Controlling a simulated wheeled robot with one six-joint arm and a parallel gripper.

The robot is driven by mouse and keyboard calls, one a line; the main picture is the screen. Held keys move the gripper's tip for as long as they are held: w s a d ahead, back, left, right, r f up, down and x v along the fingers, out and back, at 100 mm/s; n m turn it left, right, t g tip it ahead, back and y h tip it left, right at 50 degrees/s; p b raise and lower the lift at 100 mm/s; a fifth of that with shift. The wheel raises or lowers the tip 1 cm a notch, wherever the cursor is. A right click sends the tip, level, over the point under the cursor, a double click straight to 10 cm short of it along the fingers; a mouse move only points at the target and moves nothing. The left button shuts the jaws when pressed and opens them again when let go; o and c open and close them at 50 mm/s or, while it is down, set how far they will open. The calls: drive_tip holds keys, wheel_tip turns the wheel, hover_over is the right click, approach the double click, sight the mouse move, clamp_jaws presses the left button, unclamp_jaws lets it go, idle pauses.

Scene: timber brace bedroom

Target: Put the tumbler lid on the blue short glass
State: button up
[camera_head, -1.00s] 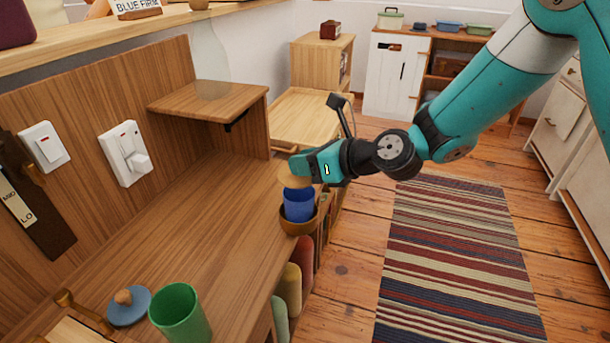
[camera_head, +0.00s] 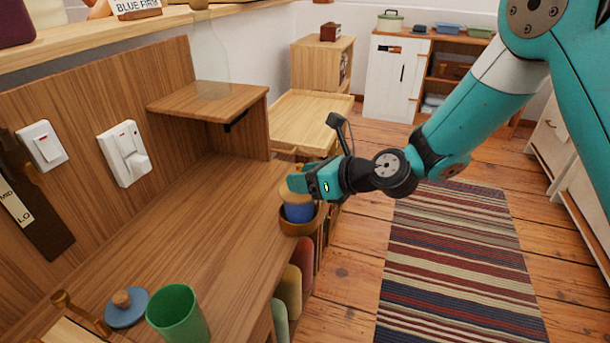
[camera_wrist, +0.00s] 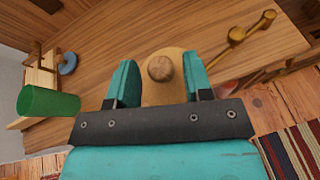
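The tumbler lid, a round tan disc with a wooden knob (camera_wrist: 160,68), lies between my gripper's fingers in the wrist view. In the head view its tan edge (camera_head: 291,197) shows at the mouth of the blue short glass (camera_head: 299,213). The glass stands upright in a brown round holder (camera_head: 297,229) at the counter's right edge. My gripper (camera_head: 297,184) is over the glass, its fingers (camera_wrist: 161,82) at either side of the disc and apart from the knob. The fingers hide part of the lid, so its exact seating is unclear. The glass is hidden in the wrist view.
A green tumbler (camera_head: 178,313) and a blue lid with a wooden knob (camera_head: 127,307) sit at the counter's near end. A small wooden shelf (camera_head: 207,97) juts from the back panel left of my gripper. The middle of the counter is clear.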

drive_tip(key=shift+o, duration=0.2)
drive_tip(key=shift+r, duration=0.15)
drive_tip(key=r+p+v, duration=0.1)
drive_tip(key=v, duration=1.1)
drive_tip(key=s+a+r+n+g+h, duration=0.1)
drive_tip(key=s+r+n+g, duration=0.15)
drive_tip(key=s+n, duration=0.5)
drive_tip(key=s+a+r+n+g+h, duration=0.1)
drive_tip(key=s+r+n+g+h, duration=0.2)
drive_tip(key=n, duration=0.7)
drive_tip(key=s+d+r+n+g+h, duration=0.1)
drive_tip(key=s+d+n+h, duration=0.2)
drive_tip(key=s+d+n, duration=0.3)
drive_tip(key=s+n, duration=0.5)
drive_tip(key=n, duration=0.4)
drive_tip(key=shift+s+d+r+n+h, duration=0.15)
drive_tip(key=shift+s+d+n+h, duration=0.15)
drive_tip(key=shift+s+d+n, duration=0.1)
drive_tip(key=shift+a, duration=0.1)
drive_tip(key=shift+c, duration=0.2)
